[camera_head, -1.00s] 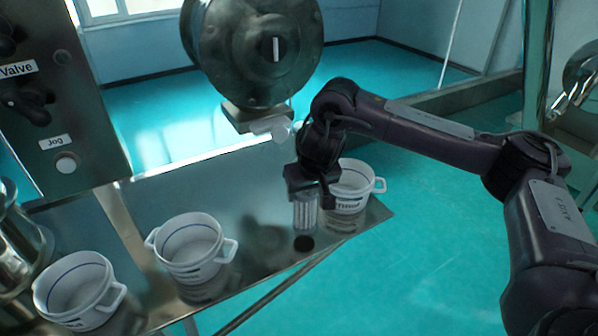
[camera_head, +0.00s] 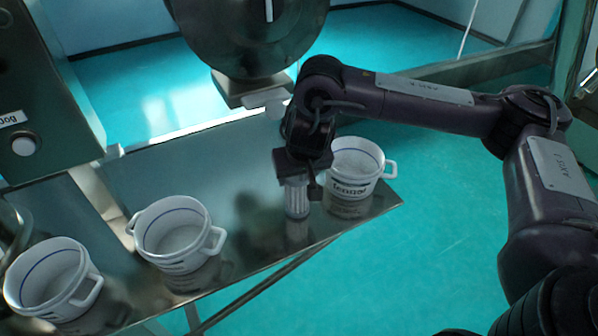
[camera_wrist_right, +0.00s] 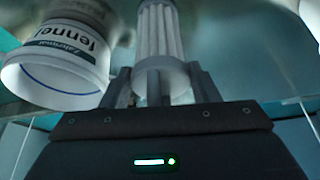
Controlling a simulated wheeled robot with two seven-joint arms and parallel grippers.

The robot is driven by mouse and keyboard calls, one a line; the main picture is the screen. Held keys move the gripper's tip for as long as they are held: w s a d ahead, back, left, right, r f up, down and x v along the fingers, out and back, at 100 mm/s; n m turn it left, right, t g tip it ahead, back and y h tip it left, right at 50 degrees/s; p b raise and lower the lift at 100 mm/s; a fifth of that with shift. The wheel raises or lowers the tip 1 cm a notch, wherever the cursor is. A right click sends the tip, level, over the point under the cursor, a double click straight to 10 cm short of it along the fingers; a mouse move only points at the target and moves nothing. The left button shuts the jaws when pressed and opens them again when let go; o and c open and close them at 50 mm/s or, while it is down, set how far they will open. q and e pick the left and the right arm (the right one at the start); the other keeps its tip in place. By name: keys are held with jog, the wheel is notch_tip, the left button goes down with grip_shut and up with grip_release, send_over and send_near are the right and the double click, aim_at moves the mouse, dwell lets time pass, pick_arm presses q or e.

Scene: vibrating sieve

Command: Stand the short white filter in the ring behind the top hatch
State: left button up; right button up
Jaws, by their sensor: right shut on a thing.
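The short white filter (camera_head: 297,200) is a pleated white cylinder. It is upright just above or on the steel table; I cannot tell whether it touches. My right gripper (camera_head: 297,184) is shut around its upper end. In the right wrist view the filter (camera_wrist_right: 158,45) stands between the two fingers (camera_wrist_right: 160,88). A large round steel housing (camera_head: 250,45), which may bear the hatch, is at the top, partly cut off. No ring is visible. My left gripper is not in view.
A labelled white pot (camera_head: 352,172) stands close right of the filter. Two more white pots (camera_head: 180,235) (camera_head: 50,280) stand left on the steel table (camera_head: 150,175). A control panel (camera_head: 45,110) rises at the left. The table's front edge is near the filter.

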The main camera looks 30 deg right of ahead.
jog(key=shift+s+a+f, duration=0.1)
jog(key=shift+s+a, duration=0.05)
jog(key=shift+a, duration=0.15)
jog(key=o, duration=1.1)
jog(key=shift+d, duration=0.15)
jog(key=shift+o, duration=1.2)
jog(key=shift+w+d+f, duration=0.15)
jog(key=shift+w+d, duration=0.05)
jog(key=shift+w, duration=0.05)
jog(key=shift+s+a, duration=0.1)
